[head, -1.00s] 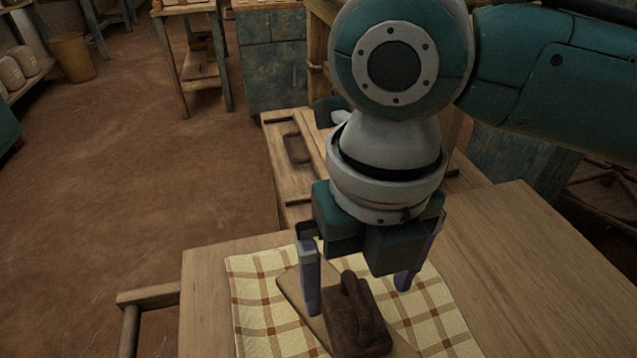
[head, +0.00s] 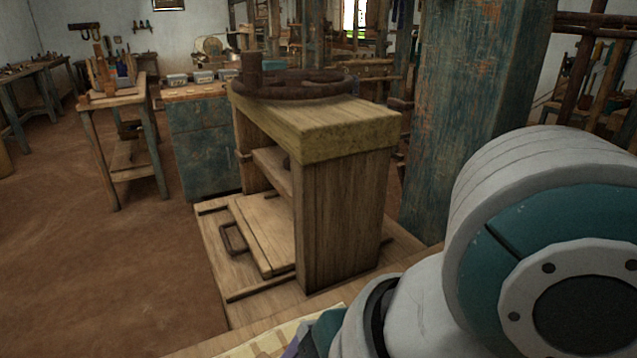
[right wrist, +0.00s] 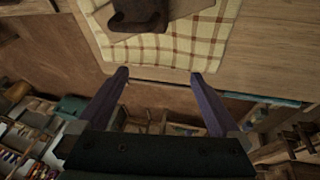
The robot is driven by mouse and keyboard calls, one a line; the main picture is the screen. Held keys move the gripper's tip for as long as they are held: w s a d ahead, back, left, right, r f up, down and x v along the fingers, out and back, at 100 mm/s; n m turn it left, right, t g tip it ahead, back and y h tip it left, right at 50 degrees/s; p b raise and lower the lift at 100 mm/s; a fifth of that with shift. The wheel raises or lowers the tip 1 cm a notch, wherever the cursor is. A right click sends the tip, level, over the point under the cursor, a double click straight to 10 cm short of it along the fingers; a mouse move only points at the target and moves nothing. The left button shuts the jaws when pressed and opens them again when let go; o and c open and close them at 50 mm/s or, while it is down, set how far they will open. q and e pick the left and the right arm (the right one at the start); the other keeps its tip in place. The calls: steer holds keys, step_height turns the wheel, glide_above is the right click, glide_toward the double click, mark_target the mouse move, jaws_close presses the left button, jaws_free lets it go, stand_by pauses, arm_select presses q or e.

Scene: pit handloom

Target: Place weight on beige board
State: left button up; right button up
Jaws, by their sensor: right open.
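The dark brown weight (right wrist: 138,14) shows at the top edge of the right wrist view, partly cut off. It appears to lie on the beige board (right wrist: 186,8), which shows beside and under it on a checked cloth (right wrist: 170,52). My right gripper (right wrist: 160,76) is open, its two purple fingers apart with nothing between them. The fingers are clear of the weight. In the head view my right arm fills the lower right, and the weight and board are out of the picture. My left gripper is not in view.
A wooden stand (head: 342,215) with a dark rusty iron piece (head: 300,86) on top rises behind the cloth. Its base holds a wooden panel with a handle (head: 232,238). A blue-green post (head: 455,110) stands to the right. Open floor (head: 110,270) lies left.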

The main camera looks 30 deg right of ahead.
steer(key=s+d+f+m+t+h, duration=0.1)
steer(key=s+d+m+h, duration=0.2)
steer(key=d+m, duration=0.9)
steer(key=s+m, duration=0.3)
steer(key=shift+s+d+f+h, duration=0.2)
steer(key=shift+s+f+h, duration=0.05)
steer(key=shift+h, duration=0.05)
steer(key=shift+r, duration=0.1)
step_height(320, 180, up, 50)
steer(key=p, duration=4.9)
steer(key=shift+f+p, duration=0.25)
steer(key=shift+p, duration=0.1)
